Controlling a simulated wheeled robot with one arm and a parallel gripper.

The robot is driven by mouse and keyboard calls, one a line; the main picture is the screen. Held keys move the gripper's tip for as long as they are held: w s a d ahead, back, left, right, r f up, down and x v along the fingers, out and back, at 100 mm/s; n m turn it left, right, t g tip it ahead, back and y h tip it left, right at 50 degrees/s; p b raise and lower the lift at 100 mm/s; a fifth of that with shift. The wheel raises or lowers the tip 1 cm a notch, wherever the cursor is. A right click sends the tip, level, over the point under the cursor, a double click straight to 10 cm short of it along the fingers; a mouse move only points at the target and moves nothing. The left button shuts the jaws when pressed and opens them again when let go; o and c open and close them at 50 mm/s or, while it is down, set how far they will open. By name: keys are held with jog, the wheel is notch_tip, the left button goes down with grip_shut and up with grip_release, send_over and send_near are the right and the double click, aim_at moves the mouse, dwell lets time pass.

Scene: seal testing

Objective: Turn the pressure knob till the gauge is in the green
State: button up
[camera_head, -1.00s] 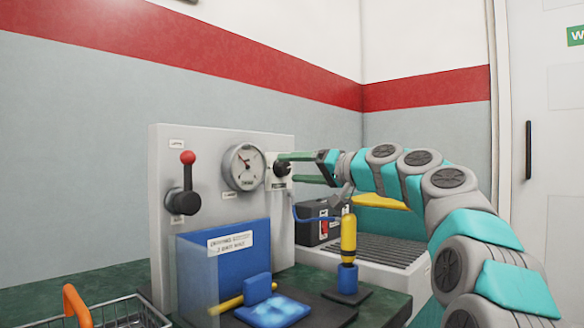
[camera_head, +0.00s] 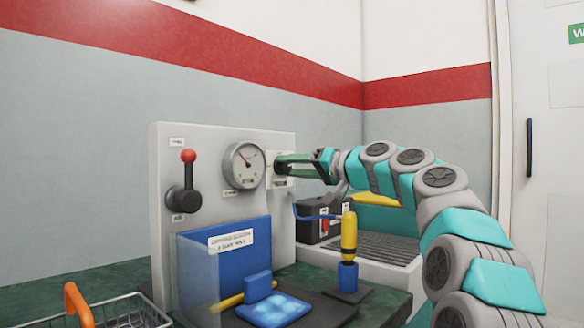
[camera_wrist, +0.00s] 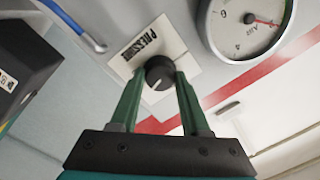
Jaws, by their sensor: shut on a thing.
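The dark round pressure knob (camera_wrist: 159,72) with a pale pointer line sits on a white plate marked PRESSURE in the wrist view. My gripper (camera_wrist: 158,82) has its two green fingers on either side of the knob and is shut on it. The round white gauge (camera_head: 244,165) is just left of the knob, with a thin reddish needle. It also shows cut off in the wrist view (camera_wrist: 240,35).
The grey panel (camera_head: 222,144) carries a red-topped lever (camera_head: 187,185) at left. Below are a blue block (camera_head: 238,262), a clear shield and a yellow-handled tool (camera_head: 348,238). A black box (camera_head: 316,228) stands under my arm. A wire basket (camera_head: 120,318) is at lower left.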

grip_shut()
jog(key=shift+f, duration=0.1)
jog(key=shift+n+b, duration=0.6)
jog(key=shift+b, duration=0.15)
jog(key=shift+n+b, duration=0.45)
jog(key=shift+n, duration=0.45)
jog(key=o, duration=1.1)
grip_release()
